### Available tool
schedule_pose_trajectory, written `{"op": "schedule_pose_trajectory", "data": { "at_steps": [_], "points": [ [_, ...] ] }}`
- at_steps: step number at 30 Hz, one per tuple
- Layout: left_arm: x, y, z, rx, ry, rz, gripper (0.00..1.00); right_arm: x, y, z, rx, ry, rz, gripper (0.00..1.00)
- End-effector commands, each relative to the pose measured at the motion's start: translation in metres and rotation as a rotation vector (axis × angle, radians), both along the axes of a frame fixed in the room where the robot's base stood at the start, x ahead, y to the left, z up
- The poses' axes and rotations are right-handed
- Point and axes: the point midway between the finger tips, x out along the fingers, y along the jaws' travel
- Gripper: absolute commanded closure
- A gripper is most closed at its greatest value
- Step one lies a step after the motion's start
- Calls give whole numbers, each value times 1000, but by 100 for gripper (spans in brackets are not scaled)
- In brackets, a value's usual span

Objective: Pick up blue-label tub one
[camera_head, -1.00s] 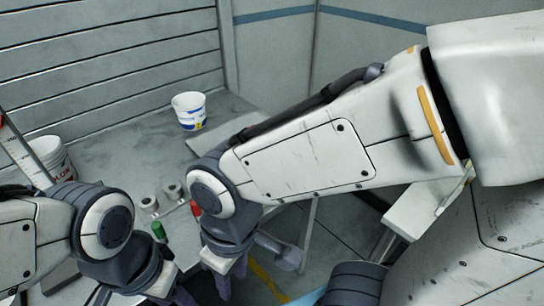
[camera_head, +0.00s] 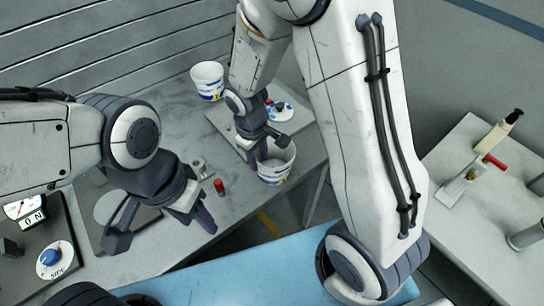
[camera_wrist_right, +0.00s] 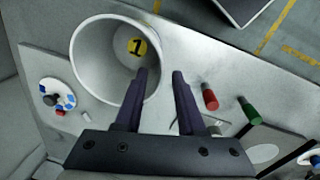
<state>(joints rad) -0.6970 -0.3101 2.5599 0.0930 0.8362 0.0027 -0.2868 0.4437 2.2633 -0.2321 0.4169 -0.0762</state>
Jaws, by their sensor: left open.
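A white tub (camera_head: 277,170) with blue and yellow label marks stands at the table's near edge in the head view. The right wrist view looks into this open tub (camera_wrist_right: 88,60), where a yellow disc marked 1 shows inside. My right gripper (camera_wrist_right: 160,73) is open at its rim. One finger appears over the tub's inside and the other outside, with the rim between them. My left gripper (camera_head: 195,212) is open and empty over the table's left part, apart from the tub.
Another white tub (camera_head: 208,78) with a blue label stands farther back. A red cylinder (camera_head: 219,187) stands between my grippers. A round dial piece (camera_head: 279,112) lies behind the near tub. A side table (camera_head: 455,222) with tools is at right. A blue surface (camera_head: 230,272) lies in front.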

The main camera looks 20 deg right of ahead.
Motion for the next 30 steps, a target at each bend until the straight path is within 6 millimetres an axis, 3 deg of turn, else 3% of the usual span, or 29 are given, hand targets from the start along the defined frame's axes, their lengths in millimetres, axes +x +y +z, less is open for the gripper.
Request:
{"op": "schedule_pose_trajectory", "data": {
  "at_steps": [3,11,18,27,28,30],
  "points": [
    [0,0,0,0,0,0,50,0,-1,-18,-2,3,0,61],
    [0,0,4,0,0,0,50,0,-3,-38,-1,4,1,61],
    [0,0,-1,0,0,0,50,1,-5,-74,1,3,1,61],
    [0,0,-1,0,0,0,50,2,-5,-77,2,0,0,61],
    [0,0,-1,0,0,0,50,2,-5,-77,2,0,0,69],
    [0,0,-1,0,0,0,50,2,-5,-77,1,0,1,96]
  ]
}}
